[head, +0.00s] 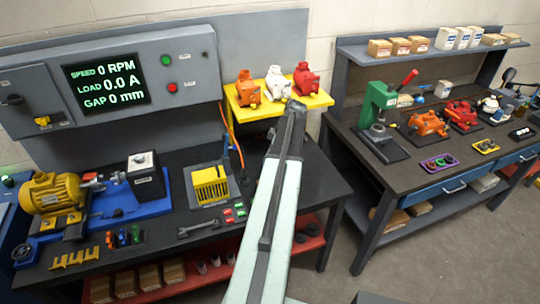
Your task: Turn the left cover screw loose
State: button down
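No cover screw can be made out in the head view, so I cannot tell which one is the left. A yellow motor (55,193) is mounted on a blue base (150,209) at the left of the left bench, its shaft side toward a grey block (146,175). Orange (247,88), white (277,84) and red (305,79) motors stand on a yellow stand. My pale arm reaches up from the bottom middle, its dark far end in front of the stand. My gripper's fingers cannot be seen.
A panel screen (107,80) reads 0 RPM, 0.0 A, GAP 0 mm. A yellow box (210,185) and a wrench (206,227) lie on the left bench (165,240). The right bench (370,165) holds a green press (378,105) and more motors. Floor shows between the benches.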

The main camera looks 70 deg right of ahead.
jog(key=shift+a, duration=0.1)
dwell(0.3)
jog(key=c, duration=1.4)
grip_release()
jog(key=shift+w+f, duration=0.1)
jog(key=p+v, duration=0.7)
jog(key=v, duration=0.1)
